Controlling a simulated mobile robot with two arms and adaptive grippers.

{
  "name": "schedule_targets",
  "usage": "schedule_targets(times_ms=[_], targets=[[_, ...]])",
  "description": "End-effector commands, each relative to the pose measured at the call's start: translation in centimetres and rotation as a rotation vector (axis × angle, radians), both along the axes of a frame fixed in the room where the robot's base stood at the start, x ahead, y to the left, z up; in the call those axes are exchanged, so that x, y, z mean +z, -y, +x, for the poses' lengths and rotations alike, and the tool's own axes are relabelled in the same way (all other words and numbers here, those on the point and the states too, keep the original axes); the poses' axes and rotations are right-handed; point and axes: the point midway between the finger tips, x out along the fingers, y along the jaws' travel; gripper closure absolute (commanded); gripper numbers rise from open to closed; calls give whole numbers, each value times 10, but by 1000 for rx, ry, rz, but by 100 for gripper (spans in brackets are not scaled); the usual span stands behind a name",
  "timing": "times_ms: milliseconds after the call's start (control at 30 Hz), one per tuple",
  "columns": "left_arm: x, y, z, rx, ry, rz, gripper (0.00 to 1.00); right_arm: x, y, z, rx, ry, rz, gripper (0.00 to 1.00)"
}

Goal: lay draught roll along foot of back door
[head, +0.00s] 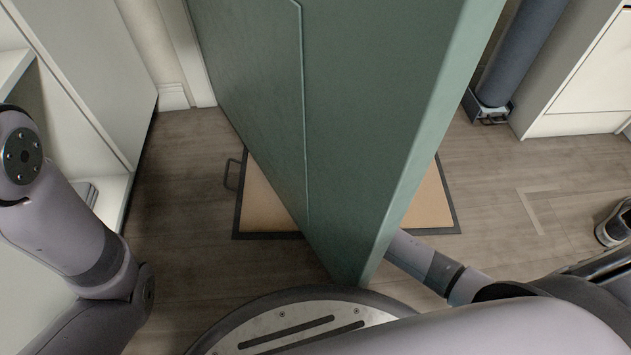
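The green door (393,110) stands ajar, its edge toward me, and fills the middle of the head view. Its foot reaches down close to my base. A long blue-grey roll (522,52), which looks like the draught roll, stands nearly upright at the back right; its top is cut off by the frame. My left arm is at the left edge, and its gripper is not visible. A link of my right arm runs from the lower right toward the door and passes behind its edge. My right gripper is not visible.
A tan mat in a dark frame (429,206) lies under the door, showing on both sides. The roll stands in a small dark holder (491,108) beside a white cabinet (585,85). A pale cabinet (90,75) lines the left. Bare wood floor (180,190) lies left of the door.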

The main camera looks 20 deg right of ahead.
Motion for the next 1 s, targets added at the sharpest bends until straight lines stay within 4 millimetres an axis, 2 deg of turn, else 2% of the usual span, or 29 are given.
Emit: schedule_targets(times_ms=[300, 333, 667, 1000], targets=[[-8, 0, 0, 0, -1, 0, 60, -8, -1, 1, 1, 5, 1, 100], [-8, 0, 0, 0, -1, 0, 60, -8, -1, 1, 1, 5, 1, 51], [-7, 0, 1, 1, -2, 0, 60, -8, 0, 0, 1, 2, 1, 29], [-7, 0, 1, 1, -2, 0, 60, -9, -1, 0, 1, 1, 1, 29]])
